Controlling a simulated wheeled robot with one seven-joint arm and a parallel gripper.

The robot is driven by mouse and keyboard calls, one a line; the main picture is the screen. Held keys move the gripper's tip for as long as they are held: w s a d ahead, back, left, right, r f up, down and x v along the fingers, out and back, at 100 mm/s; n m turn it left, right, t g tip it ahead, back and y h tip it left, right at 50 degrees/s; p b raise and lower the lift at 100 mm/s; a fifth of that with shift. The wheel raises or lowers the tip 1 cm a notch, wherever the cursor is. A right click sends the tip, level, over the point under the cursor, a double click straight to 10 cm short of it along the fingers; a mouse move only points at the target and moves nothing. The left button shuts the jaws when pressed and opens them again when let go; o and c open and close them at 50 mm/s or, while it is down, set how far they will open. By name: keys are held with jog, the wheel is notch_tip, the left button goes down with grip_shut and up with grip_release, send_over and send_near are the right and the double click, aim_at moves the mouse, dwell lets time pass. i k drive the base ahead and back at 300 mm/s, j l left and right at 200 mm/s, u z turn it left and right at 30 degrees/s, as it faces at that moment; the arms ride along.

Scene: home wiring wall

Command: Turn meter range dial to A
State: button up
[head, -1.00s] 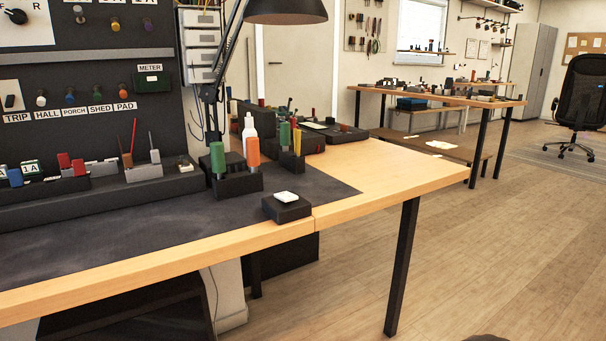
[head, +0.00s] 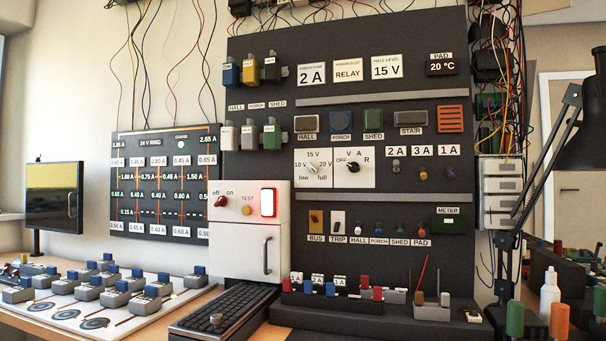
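The meter range dial (head: 352,167) is a small black knob on a white plate (head: 366,182), on the dark wall panel in the head view. A green meter (head: 447,224) labelled METER sits lower right on the panel. My gripper is not in view.
A voltage dial (head: 312,169) sits just left of the range dial. A white box with a handle (head: 250,235) stands left of it. A lamp (head: 590,130) stands at the right.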

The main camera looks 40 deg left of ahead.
aim_at(354, 167)
jog(key=u, duration=1.35)
